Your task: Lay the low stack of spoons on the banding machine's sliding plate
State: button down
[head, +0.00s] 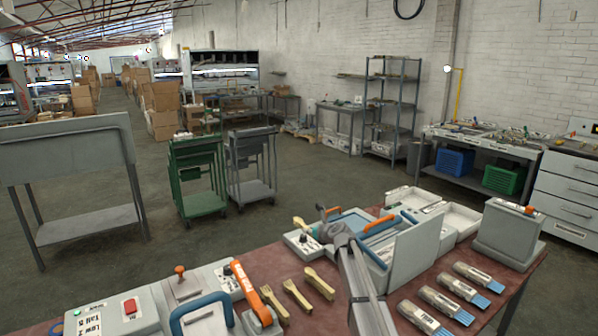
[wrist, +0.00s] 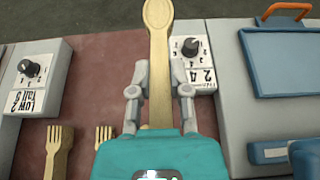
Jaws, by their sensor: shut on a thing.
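The low stack of wooden spoons (wrist: 158,45) is held upright in the wrist picture, bowl end at the top. My gripper (wrist: 160,92) is shut on its handle, one finger on each side. The number of spoons in it cannot be told. In the head view the pale spoon end (head: 299,223) shows beyond my arm, and the fingers are not clear. A grey machine with a blue-rimmed plate (wrist: 296,60) and an orange handle stands right of the held stack; the plate also shows in the head view (head: 352,220). I cannot tell whether this is the sliding plate.
Wooden forks (head: 297,294) lie on the reddish table (head: 345,305), left of my arm. A grey unit with a knob (wrist: 28,68) stands at the left, another knob (wrist: 190,47) just right of the spoons. Labelled bundles with blue ends (head: 447,303) lie at the right.

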jog(key=shift+r+p, duration=1.7)
jog(key=shift+r, duration=0.45)
jog(key=shift+s, duration=0.1)
